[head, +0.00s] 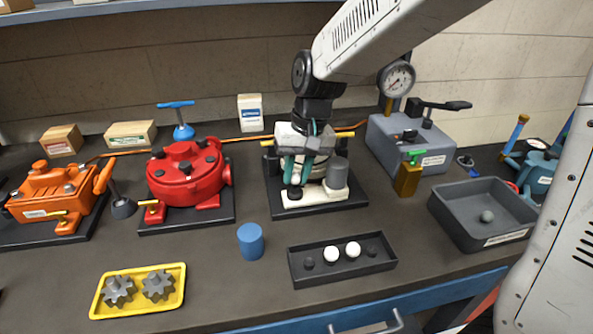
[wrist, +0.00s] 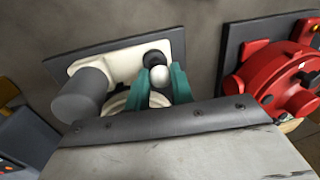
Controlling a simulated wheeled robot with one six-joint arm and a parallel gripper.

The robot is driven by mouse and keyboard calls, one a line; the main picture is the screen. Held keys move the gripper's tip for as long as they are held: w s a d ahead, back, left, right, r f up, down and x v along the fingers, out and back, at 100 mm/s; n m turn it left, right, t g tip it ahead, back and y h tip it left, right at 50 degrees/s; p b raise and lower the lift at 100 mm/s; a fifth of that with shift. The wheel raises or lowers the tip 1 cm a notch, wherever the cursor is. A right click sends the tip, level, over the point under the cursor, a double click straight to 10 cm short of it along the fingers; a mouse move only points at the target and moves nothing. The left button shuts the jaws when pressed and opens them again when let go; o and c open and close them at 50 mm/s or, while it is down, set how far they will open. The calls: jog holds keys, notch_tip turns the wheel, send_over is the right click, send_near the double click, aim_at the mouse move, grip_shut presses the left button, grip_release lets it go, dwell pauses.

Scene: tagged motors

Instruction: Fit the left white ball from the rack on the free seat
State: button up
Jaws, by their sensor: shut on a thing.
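My gripper (head: 297,178) has teal fingers and is over the cream motor (head: 334,191). In the wrist view its fingers (wrist: 162,88) are shut on a white ball (wrist: 160,74). Just beyond the ball, a round black part (wrist: 153,57) sits on the cream motor body (wrist: 112,66); it also shows in the head view (head: 293,193). I cannot tell whether the ball touches anything below it. The dark rack (head: 345,273) at the front holds two white balls, a left one (head: 331,254) and a right one (head: 353,249), between two dark round spots.
A grey cylinder (head: 337,172) stands on the motor beside my gripper. A red motor (head: 185,172) is to the left and a grey box with a gauge (head: 409,145) to the right. A blue cylinder (head: 251,241), a yellow gear tray (head: 133,309) and a grey bin (head: 468,231) stand nearer.

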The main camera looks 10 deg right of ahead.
jog(key=shift+f, duration=0.55)
jog(key=o, duration=1)
jog(key=shift+o, duration=0.2)
jog(key=shift+r, duration=2.95)
notch_tip(320, 180, up, 8)
jog(key=d, duration=0.1)
jog(key=shift+d+f, duration=0.15)
jog(key=shift+d, duration=0.1)
